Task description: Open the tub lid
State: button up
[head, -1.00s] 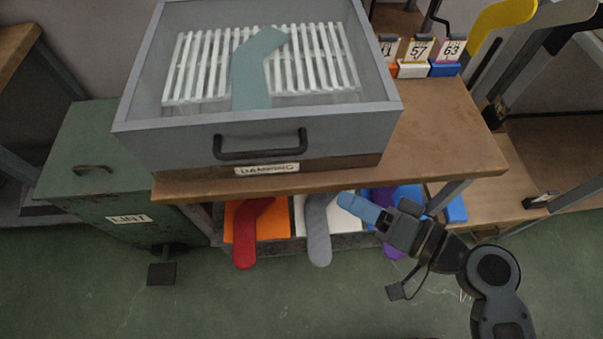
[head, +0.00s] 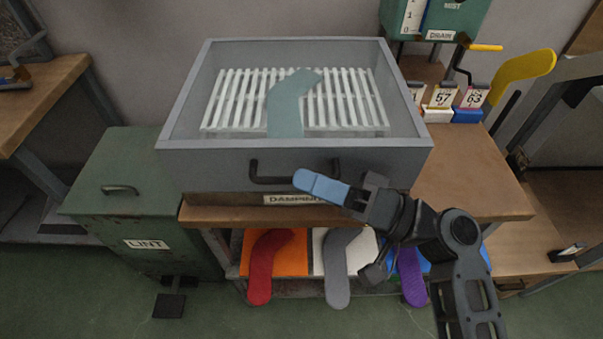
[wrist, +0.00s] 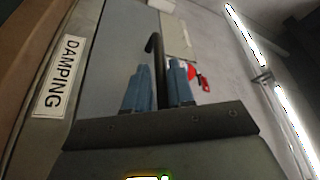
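The grey tub (head: 215,167), labelled DAMPING, stands on the bench, and its label also shows in the wrist view (wrist: 60,76). Its lid has a grey rim (head: 300,146) and looks shut. A pale teal sock shape (head: 291,100) lies over white slats inside. A black bar handle (head: 268,179) is on the tub's front. My gripper (head: 308,183) is in front of the handle and hides part of it. In the wrist view, its blue fingers (wrist: 160,85) are apart, with the handle (wrist: 156,48) showing in the gap. Contact is unclear.
A green LINT bin (head: 130,215) stands left of the bench (head: 470,180). Red (head: 262,270), grey (head: 340,270) and purple (head: 411,278) sock shapes stick out from the shelf below. Number tags and a yellow sock shape (head: 522,77) stand at the right.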

jog(key=shift+x, duration=0.9)
jog(key=shift+c, duration=0.3)
grip_shut()
